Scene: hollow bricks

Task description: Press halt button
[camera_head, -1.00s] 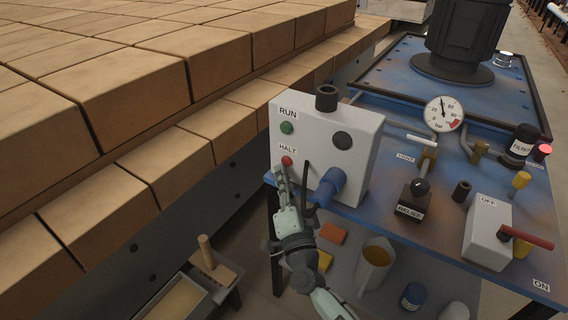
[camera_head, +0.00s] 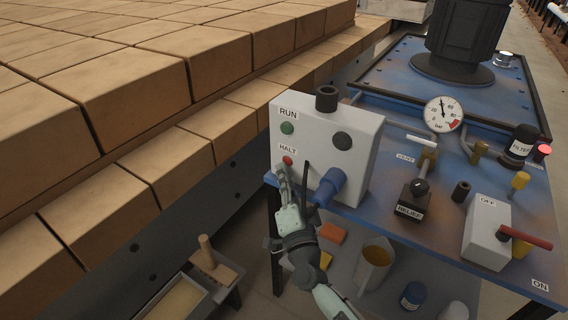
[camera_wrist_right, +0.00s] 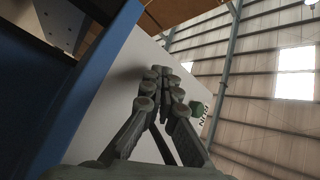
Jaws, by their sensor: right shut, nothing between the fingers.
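The red HALT button (camera_head: 287,161) is on the front of a white control box (camera_head: 345,125), below the green RUN button (camera_head: 288,128). My right gripper (camera_head: 283,172) is shut and empty, with its fingertips just below the red button in the head view. I cannot tell whether they touch it. In the right wrist view the shut fingers (camera_wrist_right: 163,85) point at the white box face, and the green RUN button (camera_wrist_right: 197,108) shows beside them. The red button is hidden there behind the fingers. My left gripper is not in view.
The box stands on a blue table (camera_head: 440,235) with a gauge (camera_head: 443,114), a relief knob (camera_head: 413,200) and a switch box with a red lever (camera_head: 525,238). A blue connector (camera_head: 329,187) sits close right of my gripper. Stacked bricks (camera_head: 140,90) fill the left.

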